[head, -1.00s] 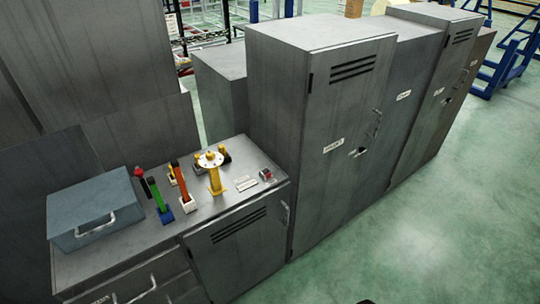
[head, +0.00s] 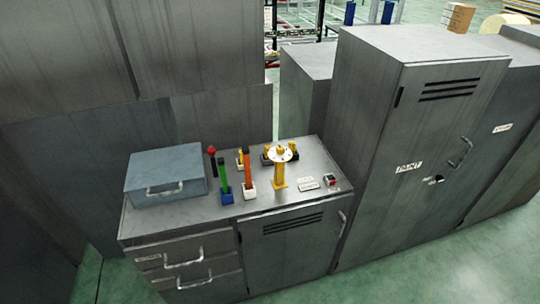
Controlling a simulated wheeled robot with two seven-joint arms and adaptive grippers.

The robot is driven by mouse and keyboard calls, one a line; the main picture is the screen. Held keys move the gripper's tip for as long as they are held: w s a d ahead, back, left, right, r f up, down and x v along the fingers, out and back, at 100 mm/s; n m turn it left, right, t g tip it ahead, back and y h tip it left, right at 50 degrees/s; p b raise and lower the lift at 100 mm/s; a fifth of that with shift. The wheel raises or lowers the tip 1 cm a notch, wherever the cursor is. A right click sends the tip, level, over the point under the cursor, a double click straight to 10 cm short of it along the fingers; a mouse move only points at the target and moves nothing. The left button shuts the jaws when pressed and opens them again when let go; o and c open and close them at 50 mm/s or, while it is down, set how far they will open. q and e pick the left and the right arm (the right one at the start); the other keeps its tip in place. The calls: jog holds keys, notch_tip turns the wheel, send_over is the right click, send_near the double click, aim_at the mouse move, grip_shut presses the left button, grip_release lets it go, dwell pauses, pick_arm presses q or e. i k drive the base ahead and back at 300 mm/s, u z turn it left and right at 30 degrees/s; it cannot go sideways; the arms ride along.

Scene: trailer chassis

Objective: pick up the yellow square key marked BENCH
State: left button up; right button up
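No key marked BENCH can be made out; any marking is too small to read. Several yellow items stand on the grey bench top (head: 240,213). One is a yellow post (head: 279,176) with a pale round disc on top. Behind it are small yellow pieces on dark blocks (head: 292,156), partly hidden by the disc. A smaller yellow piece (head: 239,158) stands behind the green and orange sticks. Which of these, if any, is the key I cannot tell. Neither of my grippers is in view.
A blue-grey box (head: 165,176) with a handle sits at the bench's left. Green (head: 223,176) and orange (head: 249,171) sticks stand in small bases beside a red-knobbed stick (head: 212,160). A small red-topped item (head: 332,181) lies right. A tall cabinet (head: 390,120) blocks the right side.

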aim_at(267, 147)
jog(key=z, duration=0.05)
jog(key=i, duration=0.9)
jog(key=u, duration=0.35)
